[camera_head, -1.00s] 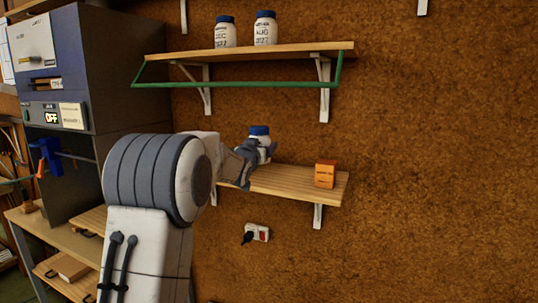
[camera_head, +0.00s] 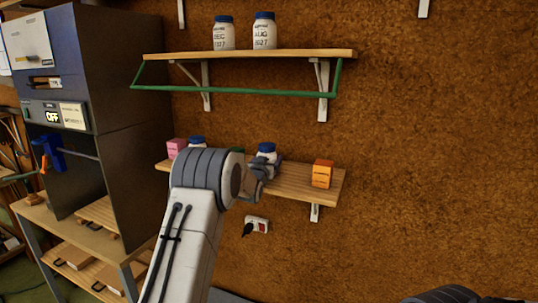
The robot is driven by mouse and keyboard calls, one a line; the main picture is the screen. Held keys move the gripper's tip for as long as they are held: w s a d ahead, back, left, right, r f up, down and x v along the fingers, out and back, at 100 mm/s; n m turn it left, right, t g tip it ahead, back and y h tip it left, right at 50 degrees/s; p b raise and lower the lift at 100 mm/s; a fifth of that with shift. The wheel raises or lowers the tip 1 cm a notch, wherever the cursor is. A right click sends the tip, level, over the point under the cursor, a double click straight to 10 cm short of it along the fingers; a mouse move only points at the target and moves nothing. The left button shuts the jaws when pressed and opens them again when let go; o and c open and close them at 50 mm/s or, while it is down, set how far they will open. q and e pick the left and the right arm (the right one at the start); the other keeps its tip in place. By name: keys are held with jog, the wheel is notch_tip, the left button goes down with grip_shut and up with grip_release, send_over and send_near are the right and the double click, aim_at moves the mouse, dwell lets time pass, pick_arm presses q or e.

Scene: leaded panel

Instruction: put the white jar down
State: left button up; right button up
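The white jar (camera_head: 266,153) with a blue lid is upright at the lower wooden shelf (camera_head: 295,190). My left gripper (camera_head: 268,163) is around its lower body and appears shut on it. The fingers hide the jar's base, so I cannot tell whether it touches the shelf. My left arm comes up from the bottom and covers the shelf's left middle. My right gripper is not in view; a dark piece at the bottom right edge seems to be part of my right arm.
An orange box (camera_head: 322,174) stands on the shelf right of the jar. A pink box (camera_head: 177,147) and another blue-lidded jar (camera_head: 197,141) are at its left. The upper shelf (camera_head: 262,55), with a green rail (camera_head: 235,91), holds two jars. A dark cabinet (camera_head: 88,80) stands left.

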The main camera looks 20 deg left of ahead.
pick_arm(q)
jog(key=shift+f+b, duration=0.15)
jog(key=shift+b, duration=0.15)
jog(key=o, duration=1.5)
jog(key=shift+o, duration=0.2)
